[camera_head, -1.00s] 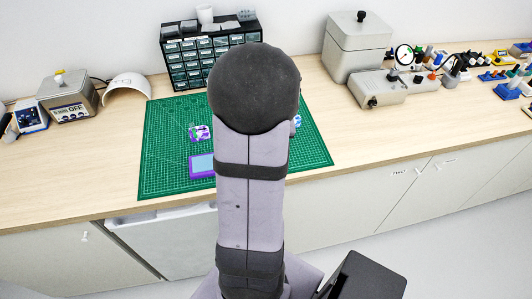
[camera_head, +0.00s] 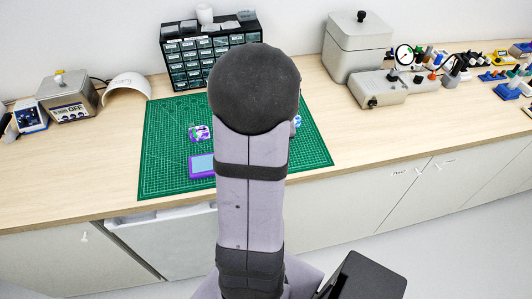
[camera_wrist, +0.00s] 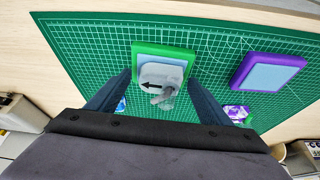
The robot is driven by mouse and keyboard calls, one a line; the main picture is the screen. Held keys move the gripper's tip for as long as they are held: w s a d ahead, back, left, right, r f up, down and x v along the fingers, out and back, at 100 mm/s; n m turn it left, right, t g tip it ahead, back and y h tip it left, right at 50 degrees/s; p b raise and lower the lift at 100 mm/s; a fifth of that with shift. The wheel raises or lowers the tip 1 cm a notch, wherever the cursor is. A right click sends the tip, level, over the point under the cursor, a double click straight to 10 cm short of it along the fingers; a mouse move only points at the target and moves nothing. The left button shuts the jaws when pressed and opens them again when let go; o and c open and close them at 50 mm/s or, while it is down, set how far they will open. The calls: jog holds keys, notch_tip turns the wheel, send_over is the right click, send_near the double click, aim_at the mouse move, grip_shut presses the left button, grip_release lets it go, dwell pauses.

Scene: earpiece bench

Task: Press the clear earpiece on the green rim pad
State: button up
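In the wrist view, the green rim pad (camera_wrist: 163,49) lies on the green mat, with a pale blue centre. A grey, see-through-looking earpiece (camera_wrist: 158,72) with a black arrow mark shows over the pad's centre and its near edge. I cannot tell whether it is pressed down or only resting there. My gripper (camera_wrist: 160,78) is open, one finger on each side of the earpiece, with visible gaps. In the head view my arm hides the pad, the grey earpiece and the gripper.
A purple rim pad (camera_head: 201,166) and a purple-and-white earpiece (camera_head: 199,133) lie left of my arm. A blue-and-white piece (camera_head: 297,121) peeks out on the right. A drawer cabinet (camera_head: 190,62) stands behind the cutting mat (camera_head: 165,125). The mat's left part is mostly clear.

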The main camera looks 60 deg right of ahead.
jog(key=shift+r, duration=0.1)
jog(key=v, duration=0.7)
jog(key=shift+b, duration=0.4)
jog(key=shift+a, duration=0.1)
dwell(0.4)
jog(key=s+a+f+m+g+y, duration=0.25)
jog(key=s+a+f, duration=0.2)
jog(key=a, duration=0.45)
jog(key=w+a+n, duration=0.2)
jog(key=a+n, duration=0.2)
jog(key=a, duration=0.4)
jog(key=w+a+f+n, duration=0.1)
jog(key=w+a+n, duration=0.2)
jog(key=a, duration=0.5)
jog(key=w+a+f+n, duration=0.1)
jog(key=w+a+n, duration=0.2)
jog(key=a+n, duration=0.2)
jog(key=shift+a+y, duration=0.45)
jog(key=shift+a, duration=1.45)
jog(key=shift+f+n, duration=0.15)
jog(key=shift+n, duration=0.1)
notch_tip(320, 180, down, 30)
jog(key=b, duration=3)
